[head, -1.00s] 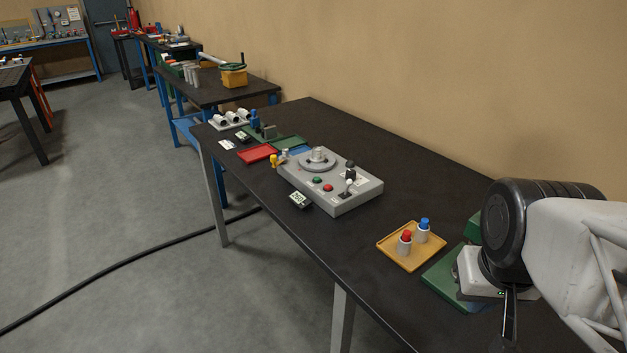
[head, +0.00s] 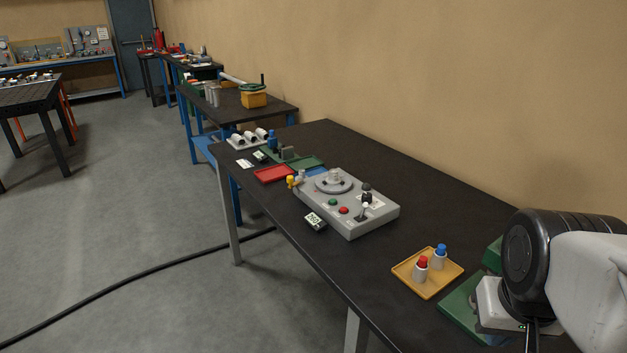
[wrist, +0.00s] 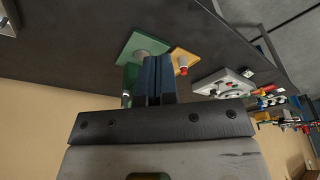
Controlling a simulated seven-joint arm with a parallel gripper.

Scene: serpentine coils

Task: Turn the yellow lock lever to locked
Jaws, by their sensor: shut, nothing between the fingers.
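A small yellow part (head: 291,181), which looks like the lock lever, sits at the left end of the grey control box (head: 370,222) in the head view. It is too small there to tell its setting. My gripper (wrist: 157,78) is shut and empty in the wrist view. It is apart from the box, on the side of the green plate and tan tray. In the head view my arm is at the right edge, and its fingers are mostly hidden or cut off.
A tan tray (head: 401,272) with a red-capped and a blue-capped bottle lies between my arm and the box. A green plate (head: 459,309) is beside my arm. A red tray (head: 273,174) and a small display (head: 315,221) lie near the box.

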